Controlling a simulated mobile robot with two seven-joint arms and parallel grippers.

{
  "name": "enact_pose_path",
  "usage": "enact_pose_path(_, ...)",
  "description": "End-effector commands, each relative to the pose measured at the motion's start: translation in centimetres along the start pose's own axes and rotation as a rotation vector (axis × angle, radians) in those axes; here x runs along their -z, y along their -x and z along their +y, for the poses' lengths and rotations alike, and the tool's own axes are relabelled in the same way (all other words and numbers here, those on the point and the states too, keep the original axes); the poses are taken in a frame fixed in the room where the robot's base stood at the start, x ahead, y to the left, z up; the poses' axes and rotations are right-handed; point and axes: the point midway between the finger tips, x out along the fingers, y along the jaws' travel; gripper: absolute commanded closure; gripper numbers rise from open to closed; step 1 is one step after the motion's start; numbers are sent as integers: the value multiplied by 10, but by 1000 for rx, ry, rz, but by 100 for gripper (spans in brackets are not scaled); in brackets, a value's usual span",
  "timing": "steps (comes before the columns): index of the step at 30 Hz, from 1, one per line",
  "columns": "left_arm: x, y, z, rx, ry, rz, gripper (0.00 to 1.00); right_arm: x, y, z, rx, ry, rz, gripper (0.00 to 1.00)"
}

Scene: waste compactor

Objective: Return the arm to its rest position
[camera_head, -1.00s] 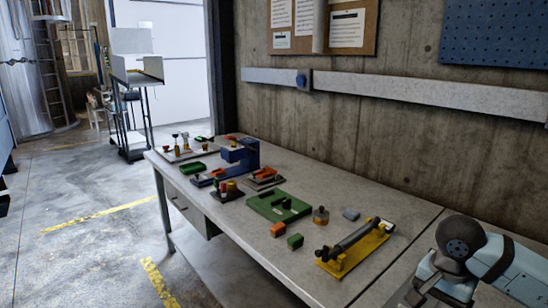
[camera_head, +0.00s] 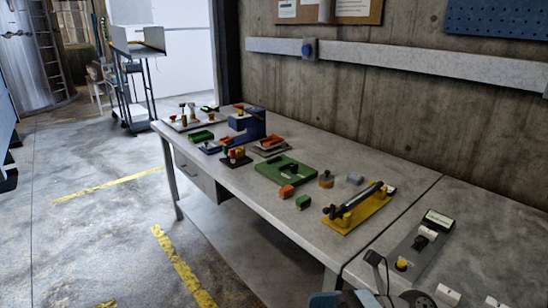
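My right arm shows only as small parts at the bottom edge: a blue piece near the bottom centre and a dark round joint to its right. Neither gripper is in the picture, so I cannot see whether they are open or shut or hold anything. The workbench (camera_head: 300,226) runs from the middle back to the lower right.
On the bench are a yellow fixture with a black bar (camera_head: 357,208), a green plate (camera_head: 284,175), a blue press (camera_head: 247,127) and small blocks. A grey control panel (camera_head: 405,262) lies lower right. The floor (camera_head: 95,235) at left is clear.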

Motion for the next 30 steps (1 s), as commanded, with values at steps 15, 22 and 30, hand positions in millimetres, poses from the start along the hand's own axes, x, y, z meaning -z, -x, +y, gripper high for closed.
enact_pose_path(15,-3,1,4,-1,13,-6,50,178,97,-61,237,-1980,-1617,17)
enact_pose_path(22,-3,2,3,-1,9,-6,50,289,106,-24,-278,2368,1930,17)
enact_pose_path(30,63,49,1,8,-29,12,50,219,108,11,-292,2388,1955,17)
